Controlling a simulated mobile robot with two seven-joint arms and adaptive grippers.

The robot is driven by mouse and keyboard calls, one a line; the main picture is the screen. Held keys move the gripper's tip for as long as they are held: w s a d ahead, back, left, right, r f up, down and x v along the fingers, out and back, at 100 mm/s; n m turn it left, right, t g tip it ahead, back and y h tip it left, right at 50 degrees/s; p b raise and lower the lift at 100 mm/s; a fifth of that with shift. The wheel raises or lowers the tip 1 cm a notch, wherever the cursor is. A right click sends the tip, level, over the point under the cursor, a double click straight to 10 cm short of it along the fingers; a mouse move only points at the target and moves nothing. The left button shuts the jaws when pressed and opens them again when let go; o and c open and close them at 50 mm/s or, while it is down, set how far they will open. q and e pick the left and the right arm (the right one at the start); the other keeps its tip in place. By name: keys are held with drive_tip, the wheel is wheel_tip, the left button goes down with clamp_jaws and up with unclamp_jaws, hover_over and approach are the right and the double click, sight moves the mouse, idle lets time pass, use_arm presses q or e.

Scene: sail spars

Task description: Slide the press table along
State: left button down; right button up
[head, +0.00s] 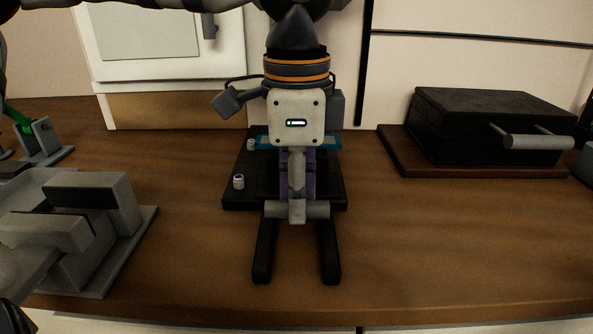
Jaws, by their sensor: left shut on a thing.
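The press table is a black plate (236,192) on the counter with a small light peg at its left edge and a second one further back. Two black rails (328,250) run out from under its front toward me. A grey horizontal bar (318,209) lies across its front edge. My left gripper (297,210) points down over the plate, its fingers shut on the middle of this bar. The gripper body hides much of the plate and part of a teal strip (328,143) at its back. My right gripper is out of view.
A grey block fixture (100,208) stands left of the rails. A small fixture with a green part (42,138) is further back left. A black case with a grey handle (490,125) sits on a brown board at right. The wooden counter (440,235) is clear at front right.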

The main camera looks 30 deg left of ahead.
use_arm(q)
drive_tip(key=shift+w+a+f, duration=0.2)
drive_tip(key=shift+w+a, duration=0.3)
drive_tip(key=shift+w, duration=0.25)
drive_tip(key=shift+w+a+f, duration=0.25)
drive_tip(key=shift+w+a, duration=0.2)
drive_tip(key=shift+w, duration=0.25)
drive_tip(key=shift+w+a+f, duration=0.2)
drive_tip(key=shift+w+a, duration=0.3)
drive_tip(key=shift+w, duration=0.25)
drive_tip(key=c, duration=1.3)
unclamp_jaws()
drive_tip(key=shift+w, duration=0.2)
drive_tip(key=shift+r, duration=0.1)
drive_tip(key=shift+r, duration=0.3)
